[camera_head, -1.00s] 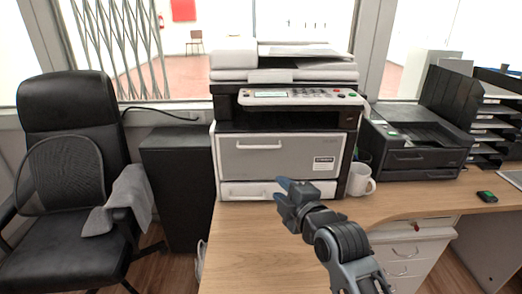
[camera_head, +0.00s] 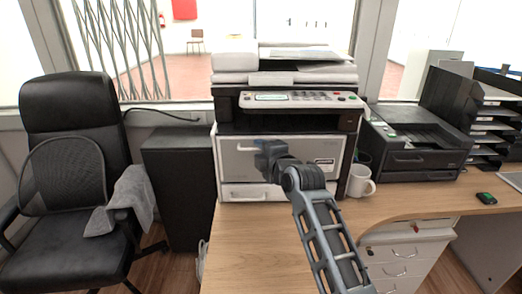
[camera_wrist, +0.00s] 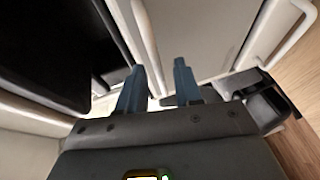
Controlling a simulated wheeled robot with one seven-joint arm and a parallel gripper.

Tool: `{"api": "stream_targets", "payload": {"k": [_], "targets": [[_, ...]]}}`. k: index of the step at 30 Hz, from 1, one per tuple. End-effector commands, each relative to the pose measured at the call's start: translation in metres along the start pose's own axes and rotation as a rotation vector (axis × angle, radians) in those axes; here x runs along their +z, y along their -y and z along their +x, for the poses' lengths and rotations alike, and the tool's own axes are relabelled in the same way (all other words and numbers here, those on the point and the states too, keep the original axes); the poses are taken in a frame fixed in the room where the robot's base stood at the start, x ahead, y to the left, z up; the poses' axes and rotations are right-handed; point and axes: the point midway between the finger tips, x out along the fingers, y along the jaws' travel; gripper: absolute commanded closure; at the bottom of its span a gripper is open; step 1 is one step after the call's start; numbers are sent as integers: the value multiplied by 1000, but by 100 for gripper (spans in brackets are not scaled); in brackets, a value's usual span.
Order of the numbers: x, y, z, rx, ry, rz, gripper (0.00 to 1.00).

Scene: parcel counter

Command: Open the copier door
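The copier (camera_head: 228,128) stands on the counter by the window. Its grey front door (camera_head: 310,150) looks closed, flush with the front. A pale bar handle (camera_head: 243,147) runs across the door's upper part; my gripper covers its right end in the head view. My gripper (camera_head: 259,154) is in front of the door at handle height. In the wrist view its two blue fingers (camera_wrist: 159,66) are apart with nothing clamped. The door handle (camera_wrist: 143,35) shows ahead, between the fingertips' lines; I cannot tell whether they touch it.
A lower drawer (camera_head: 275,192) with its own handle sits below the door. A white mug (camera_head: 361,181) and a black printer (camera_head: 415,150) stand to the right. A black chair (camera_head: 72,150) is at the left. The wooden counter (camera_head: 240,245) before the copier is clear.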

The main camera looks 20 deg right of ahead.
Motion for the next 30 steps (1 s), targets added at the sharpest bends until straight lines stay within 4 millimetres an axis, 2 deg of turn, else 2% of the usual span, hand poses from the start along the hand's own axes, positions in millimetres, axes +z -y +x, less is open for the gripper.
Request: {"api": "stream_targets", "payload": {"k": [10,21,30], "targets": [[0,0,3,1,0,0,67],[0,0,3,1,0,0,100],[0,0,3,0,0,0,100]]}}
